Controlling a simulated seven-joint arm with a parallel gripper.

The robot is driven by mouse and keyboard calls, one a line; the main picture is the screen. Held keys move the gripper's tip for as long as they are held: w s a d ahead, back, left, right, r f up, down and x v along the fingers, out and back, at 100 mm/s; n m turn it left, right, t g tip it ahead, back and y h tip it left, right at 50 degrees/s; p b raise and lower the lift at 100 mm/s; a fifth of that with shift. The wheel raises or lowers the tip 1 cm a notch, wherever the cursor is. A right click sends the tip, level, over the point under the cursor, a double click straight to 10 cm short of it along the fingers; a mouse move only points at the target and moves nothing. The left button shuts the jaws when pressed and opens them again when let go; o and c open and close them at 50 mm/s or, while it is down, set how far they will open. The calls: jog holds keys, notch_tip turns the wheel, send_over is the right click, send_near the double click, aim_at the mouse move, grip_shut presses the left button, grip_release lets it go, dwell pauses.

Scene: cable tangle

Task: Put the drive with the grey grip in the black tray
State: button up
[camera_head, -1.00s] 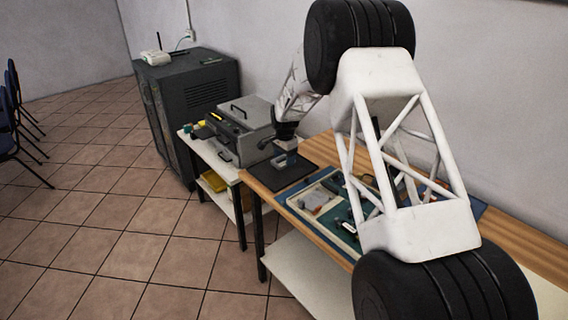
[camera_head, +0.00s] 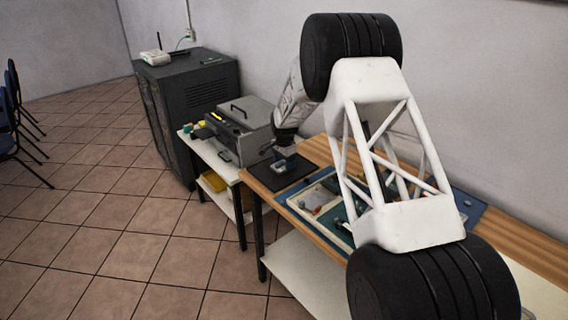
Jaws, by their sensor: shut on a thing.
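The black tray (camera_head: 262,178) lies on the near-left end of the wooden bench in the head view. My gripper (camera_head: 281,154) hangs low over the tray, pointing down, shut on a small grey drive (camera_head: 285,166). The drive is just above or touching the tray's floor; I cannot tell which. The fingers and the drive's grip are too small to make out clearly.
A cream compartment tray (camera_head: 305,200) with small parts stands on a blue mat right of the black tray. A grey metal case (camera_head: 246,118) sits on the white side table to the left. My arm hides much of the bench's right side.

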jog(key=shift+f, duration=0.2)
jog(key=o, duration=1)
jog(key=shift+c, duration=0.2)
jog(key=shift+r, duration=0.15)
notch_tip(320, 180, up, 12)
dwell(0.7)
